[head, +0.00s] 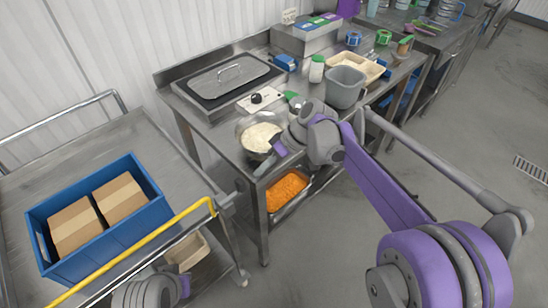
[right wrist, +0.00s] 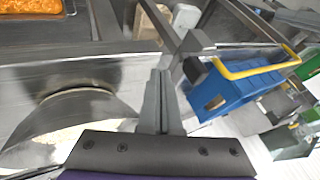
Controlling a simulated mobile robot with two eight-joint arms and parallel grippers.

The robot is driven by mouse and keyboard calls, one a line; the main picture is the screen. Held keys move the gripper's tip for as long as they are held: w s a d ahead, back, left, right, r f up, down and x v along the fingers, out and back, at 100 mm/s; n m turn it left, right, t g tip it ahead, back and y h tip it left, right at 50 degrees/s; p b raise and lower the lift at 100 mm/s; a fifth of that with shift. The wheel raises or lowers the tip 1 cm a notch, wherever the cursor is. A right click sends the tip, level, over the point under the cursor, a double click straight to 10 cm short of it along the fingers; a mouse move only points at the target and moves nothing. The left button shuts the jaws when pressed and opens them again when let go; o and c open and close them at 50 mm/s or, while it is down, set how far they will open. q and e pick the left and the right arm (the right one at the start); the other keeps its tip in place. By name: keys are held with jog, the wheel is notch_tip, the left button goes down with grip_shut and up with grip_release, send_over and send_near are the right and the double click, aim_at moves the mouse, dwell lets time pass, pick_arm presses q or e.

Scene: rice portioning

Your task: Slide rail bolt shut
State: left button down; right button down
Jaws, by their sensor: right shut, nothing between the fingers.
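I cannot pick out a rail bolt for certain. A grey metal bar with a block on its end (right wrist: 192,42) shows just beyond my right fingertips in the right wrist view. A similar metal piece (head: 228,201) sits between the steel table and the cart in the head view. My right gripper (right wrist: 160,78) is shut and empty, its fingers pointing toward that block without clear contact. In the head view the right gripper (head: 262,168) is low at the table's front edge, beside the rice bowl (head: 243,135). Part of my left arm shows at the bottom, but its fingers do not show.
A cart (head: 150,150) with a yellow bar (head: 140,258) carries a blue crate (head: 150,180) holding two cardboard boxes. An orange-filled tray (head: 288,190) is under the table. A grey tub (head: 345,88) stands on top. Floor is clear in front of the table.

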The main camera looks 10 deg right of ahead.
aim_at(240, 185)
jog(key=s+a, duration=0.2)
jog(key=a, duration=0.1)
jog(key=shift+s+r, duration=0.1)
jog(key=shift+r, duration=0.05)
jog(key=s+a, duration=0.2)
jog(key=a, duration=0.1)
jog(key=shift+s+a, duration=0.15)
jog(key=shift+s, duration=0.15)
jog(key=shift+w, duration=0.1)
dwell(0.3)
